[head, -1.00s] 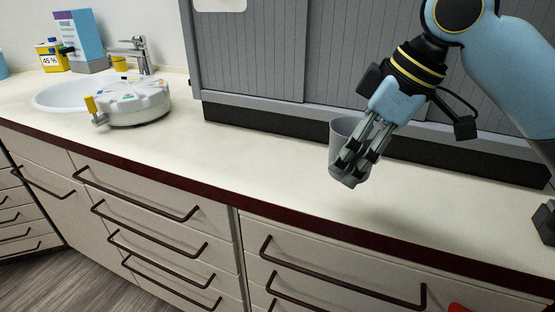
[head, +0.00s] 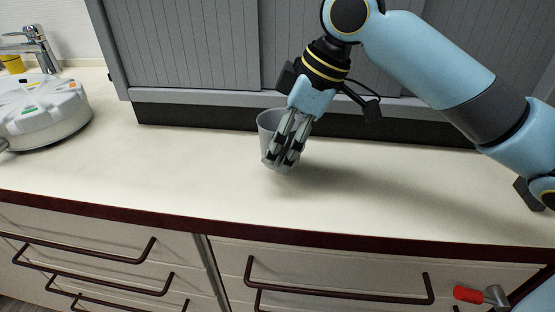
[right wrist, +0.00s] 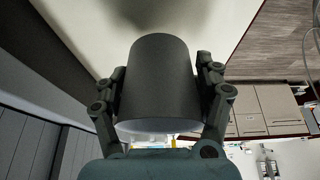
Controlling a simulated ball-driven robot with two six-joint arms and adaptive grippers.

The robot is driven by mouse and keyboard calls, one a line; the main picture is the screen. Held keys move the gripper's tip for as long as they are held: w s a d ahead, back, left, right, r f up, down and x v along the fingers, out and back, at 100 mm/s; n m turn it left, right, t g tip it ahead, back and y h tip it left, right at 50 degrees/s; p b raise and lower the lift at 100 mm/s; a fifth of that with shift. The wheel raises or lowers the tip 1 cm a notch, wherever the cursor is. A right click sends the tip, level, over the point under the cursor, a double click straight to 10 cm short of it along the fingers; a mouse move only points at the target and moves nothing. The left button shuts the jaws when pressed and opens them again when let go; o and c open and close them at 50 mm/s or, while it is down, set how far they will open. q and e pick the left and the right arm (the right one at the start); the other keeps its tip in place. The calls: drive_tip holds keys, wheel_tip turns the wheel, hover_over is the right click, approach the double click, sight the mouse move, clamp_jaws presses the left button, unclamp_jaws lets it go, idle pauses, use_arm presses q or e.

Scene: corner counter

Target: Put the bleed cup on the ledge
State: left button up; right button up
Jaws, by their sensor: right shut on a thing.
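The bleed cup is a plain grey cup (head: 268,124), upright or nearly so, in front of the grey cabinet. My right gripper (head: 284,158) is shut on it, with fingers across its front and right side in the head view. In the right wrist view the cup (right wrist: 158,80) sits between both fingers. A shadow lies on the counter beside it; I cannot tell how large the gap below the cup is. A narrow grey ledge (head: 200,97) runs along the cabinet's foot, above a dark recess, behind the cup. My left gripper is not in view.
The cream counter (head: 110,165) is clear around the cup, with a dark red front edge (head: 330,243). A round white device (head: 45,110) stands at the far left beside a tap (head: 40,45). A red-ended metal piece (head: 468,293) shows low at the right.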

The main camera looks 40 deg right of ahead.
wheel_tip(320, 180, down, 4)
drive_tip(key=shift+r, duration=0.2)
drive_tip(key=shift+f, duration=0.1)
drive_tip(key=o, duration=0.9)
drive_tip(key=shift+c, duration=0.2)
drive_tip(key=o, duration=0.5)
drive_tip(key=shift+c, duration=0.2)
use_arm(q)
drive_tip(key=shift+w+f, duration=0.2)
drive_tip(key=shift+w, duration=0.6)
